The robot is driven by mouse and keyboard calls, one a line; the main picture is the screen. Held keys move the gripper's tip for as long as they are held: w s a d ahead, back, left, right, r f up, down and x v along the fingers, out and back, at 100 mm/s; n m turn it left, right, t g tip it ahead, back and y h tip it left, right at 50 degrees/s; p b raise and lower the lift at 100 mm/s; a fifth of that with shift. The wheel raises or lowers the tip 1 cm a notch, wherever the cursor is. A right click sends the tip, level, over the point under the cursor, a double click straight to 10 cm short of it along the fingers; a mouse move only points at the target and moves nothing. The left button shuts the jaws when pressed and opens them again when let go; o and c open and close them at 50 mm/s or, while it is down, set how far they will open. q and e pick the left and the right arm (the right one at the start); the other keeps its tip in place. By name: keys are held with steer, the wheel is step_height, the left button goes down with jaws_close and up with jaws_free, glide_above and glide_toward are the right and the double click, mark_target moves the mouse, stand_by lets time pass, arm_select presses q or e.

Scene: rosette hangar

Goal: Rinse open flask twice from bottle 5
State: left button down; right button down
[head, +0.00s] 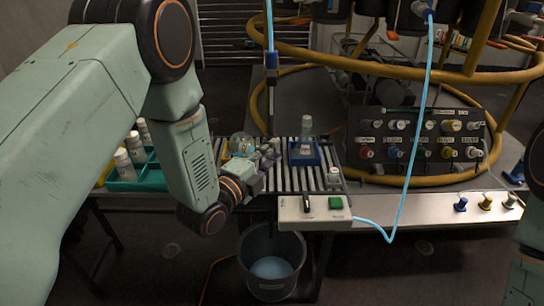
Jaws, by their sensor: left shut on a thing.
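My left gripper (262,167) is over the left part of the slatted rack and is shut on a small pale thing (275,145). The gripper hides much of it, and I cannot read a number on it. A clear flask with a white label (306,135) stands upright in a blue holder (304,157) to the right of the gripper. A round clear glass vessel (240,143) with yellow at its base is behind and left of the gripper. Several white-capped bottles (123,163) stand in a teal tray at the left; their numbers are unreadable. My right gripper is out of view.
A small white-topped container (334,176) is at the rack's front right. A control box (314,209) with a green button is on the front edge. A bucket (272,262) with pale blue inside is below. A blue hose (408,190) and yellow hoops (440,178) are at the right.

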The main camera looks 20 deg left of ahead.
arm_select(q)
steer(key=m, duration=0.3)
steer(key=shift+r, duration=0.15)
steer(key=m, duration=0.5)
steer(key=shift+m, duration=0.3)
stand_by(0.4)
